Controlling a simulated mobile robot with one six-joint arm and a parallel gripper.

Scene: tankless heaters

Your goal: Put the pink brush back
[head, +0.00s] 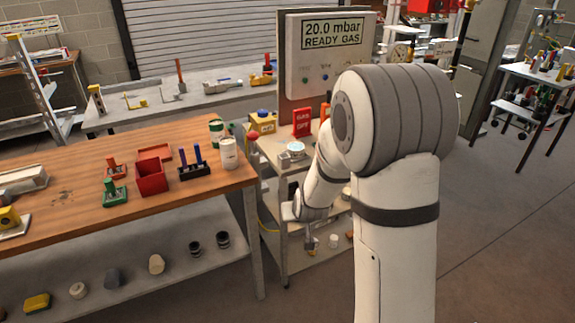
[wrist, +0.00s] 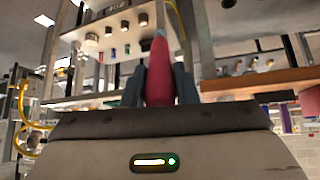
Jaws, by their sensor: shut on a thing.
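In the wrist view my gripper (wrist: 159,88) is shut on a pink, tapering piece (wrist: 160,72), which I take to be the pink brush. Its tip points away from my gripper, and a grey-blue end shows beyond the pink part. Its lower part is hidden behind the gripper body. In the head view my arm reaches down beside the cart at the right end of the wooden bench, and the brush cannot be made out there. A black rack (head: 197,172) with blue upright pieces stands on the bench.
The wooden bench (head: 60,165) also carries a red box (head: 151,178), a white canister (head: 229,154) and green and red tools. The cart (head: 270,150) holds a gas panel (head: 331,60) and small items. A lower shelf (head: 160,292) holds several small objects. Open floor lies at right.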

